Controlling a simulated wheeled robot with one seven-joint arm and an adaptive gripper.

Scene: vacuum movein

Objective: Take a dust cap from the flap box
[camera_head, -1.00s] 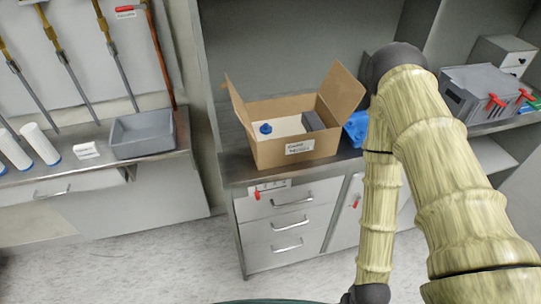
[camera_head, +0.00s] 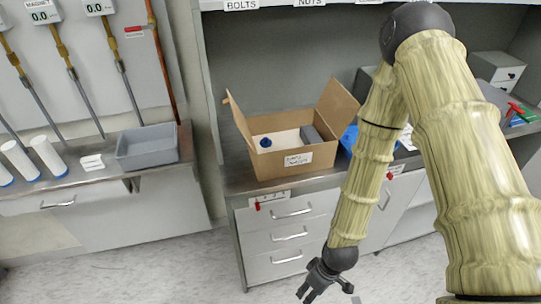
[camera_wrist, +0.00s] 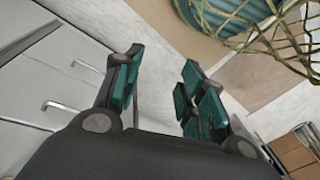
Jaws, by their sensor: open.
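The flap box (camera_head: 262,163) is an open brown cardboard box with raised flaps and a white label on its front. It stands on the steel counter above the drawers. Inside it a blue cap (camera_head: 265,142) lies toward the left, and a grey block (camera_head: 310,135) stands at the right. My gripper (camera_head: 326,292) hangs low in front of the drawers, below and to the right of the box, with nothing in it. In the wrist view my gripper (camera_wrist: 158,85) has its two teal-padded fingers apart, with drawer fronts to the left and floor beyond.
A grey tray (camera_head: 147,147) sits on the left counter beside white cylinders (camera_head: 47,155). A blue object (camera_head: 349,138) is just right of the box, partly behind my arm. The shelf edge with the bolts label (camera_head: 241,5) runs above. Floor in front is clear.

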